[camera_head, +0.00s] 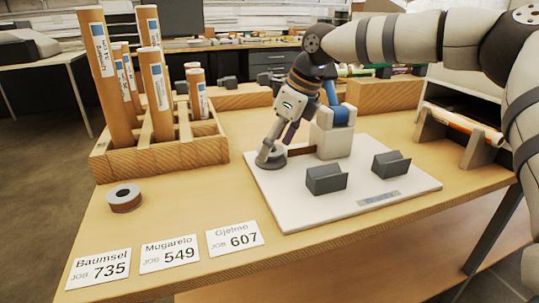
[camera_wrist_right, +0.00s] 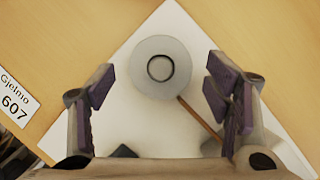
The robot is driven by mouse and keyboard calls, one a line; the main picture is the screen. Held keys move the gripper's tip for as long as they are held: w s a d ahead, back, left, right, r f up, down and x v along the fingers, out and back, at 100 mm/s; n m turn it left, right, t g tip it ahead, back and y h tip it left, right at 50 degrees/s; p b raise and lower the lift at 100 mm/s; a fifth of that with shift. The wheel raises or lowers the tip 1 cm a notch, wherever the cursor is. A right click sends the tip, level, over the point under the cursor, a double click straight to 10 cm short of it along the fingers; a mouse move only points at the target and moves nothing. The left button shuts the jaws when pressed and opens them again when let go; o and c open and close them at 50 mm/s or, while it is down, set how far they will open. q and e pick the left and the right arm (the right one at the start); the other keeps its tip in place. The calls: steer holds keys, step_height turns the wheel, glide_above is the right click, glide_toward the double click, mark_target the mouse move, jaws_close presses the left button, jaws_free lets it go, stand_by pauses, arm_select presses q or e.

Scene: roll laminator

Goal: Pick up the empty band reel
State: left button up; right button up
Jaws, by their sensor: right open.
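A grey round reel (camera_head: 273,161) stands at the left corner of the white board (camera_head: 390,205); no band shows on it. In the right wrist view the reel (camera_wrist_right: 148,80) is a grey disc with a round raised centre. My right gripper (camera_head: 278,140) points down just above it. In the wrist view its purple-padded fingers are spread, one on each side of the reel, with gaps on both sides. Another reel (camera_head: 124,204), with brown band around it, lies on the table at the left. My left gripper is not in view.
A thin brown bar (camera_head: 301,150) runs from near the reel to the white-and-blue machine (camera_head: 338,138). Two dark grey cradles (camera_head: 326,180) stand on the board. A wooden rack (camera_head: 160,158) holds several tubes. Job cards (camera_head: 168,253) lie along the front edge.

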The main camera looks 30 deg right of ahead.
steer(key=shift+w+a+f, duration=0.1)
steer(key=shift+w+f, duration=0.2)
steer(key=shift+f, duration=0.25)
steer(key=c, duration=1.2)
steer(key=shift+c, duration=0.2)
